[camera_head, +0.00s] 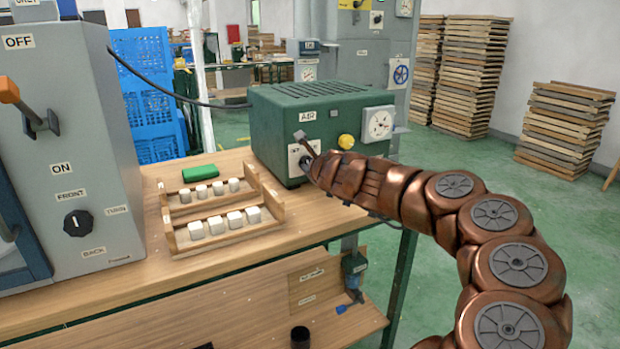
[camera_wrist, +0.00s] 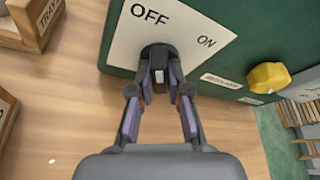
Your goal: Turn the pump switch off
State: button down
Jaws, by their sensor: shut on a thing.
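The pump switch is a black knob (camera_wrist: 158,60) on a white plate (camera_wrist: 185,28) marked OFF and ON, on the front of the green AIR box (camera_head: 275,125). The plate also shows in the head view (camera_head: 294,155), partly hidden by my gripper. My gripper (camera_wrist: 160,88) is shut on the knob, with one finger on each side of it. In the wrist view OFF is above the knob and ON is up to its right. I cannot tell for sure which mark the knob points to.
A yellow knob (camera_head: 346,141) and a white dial gauge (camera_head: 378,124) are on the same box, right of the switch. A grey cabinet (camera_head: 90,150) stands at far left.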

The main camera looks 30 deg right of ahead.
jog(key=shift+f+n+h+b, duration=0.15)
jog(key=shift+n+h+b, duration=0.45)
jog(key=shift+n+b, duration=0.6)
jog(key=c, duration=1.1)
grip_release()
jog(key=shift+s+a, duration=0.1)
jog(key=shift+s, duration=0.05)
jog(key=v, duration=1.2)
